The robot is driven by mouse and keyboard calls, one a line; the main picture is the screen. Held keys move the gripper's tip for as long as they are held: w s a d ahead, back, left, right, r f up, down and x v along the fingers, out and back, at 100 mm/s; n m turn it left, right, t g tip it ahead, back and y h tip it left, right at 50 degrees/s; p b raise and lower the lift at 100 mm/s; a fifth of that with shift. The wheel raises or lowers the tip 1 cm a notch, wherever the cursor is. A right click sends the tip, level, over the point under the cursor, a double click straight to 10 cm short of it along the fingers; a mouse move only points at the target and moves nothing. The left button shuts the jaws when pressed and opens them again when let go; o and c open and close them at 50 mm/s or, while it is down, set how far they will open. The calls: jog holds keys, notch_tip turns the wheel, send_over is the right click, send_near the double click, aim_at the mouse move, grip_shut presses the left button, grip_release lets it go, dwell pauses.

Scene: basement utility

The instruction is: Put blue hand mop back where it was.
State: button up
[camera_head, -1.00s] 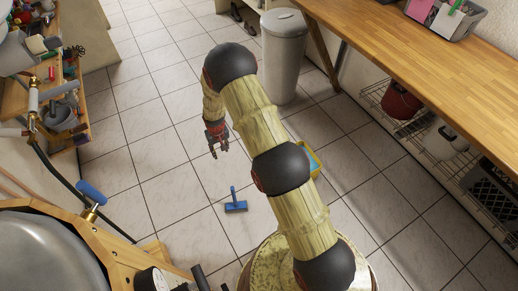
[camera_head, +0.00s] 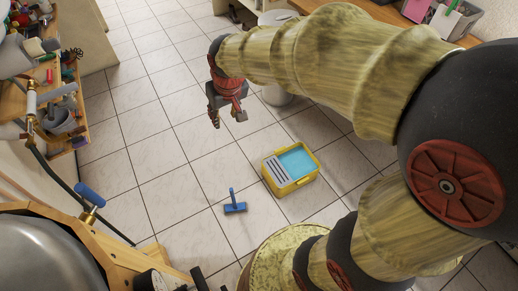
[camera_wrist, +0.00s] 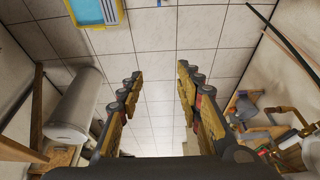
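The blue hand mop (camera_head: 235,207) rests on the tiled floor with its short handle pointing up. A yellow bucket (camera_head: 299,182) with light blue inside and a grey slatted part stands to its right. My gripper (camera_head: 228,119) hangs above the floor, higher in the picture than the mop and apart from it. In the wrist view my gripper (camera_wrist: 160,70) has its fingers spread with nothing between them. The bucket also shows at the top of the wrist view (camera_wrist: 97,12). The mop is not clearly seen there.
A wooden shelf (camera_head: 84,108) with tools and pots stands at the left. A large metal vessel (camera_head: 35,250) in a wooden frame is at the lower left. A pale bin (camera_wrist: 75,110) stands beyond the bucket. A wooden counter (camera_head: 420,10) is upper right. Floor around the mop is clear.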

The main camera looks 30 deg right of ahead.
jog(key=s+r, duration=0.3)
jog(key=s, duration=0.7)
jog(key=s+r+t, duration=0.1)
jog(key=s+r, duration=0.2)
jog(key=s, duration=0.6)
jog(key=shift+s+r+t, duration=0.3)
jog(key=shift+s, duration=0.1)
notch_tip(320, 180, up, 3)
jog(key=p, duration=0.2)
jog(key=shift+p, duration=0.4)
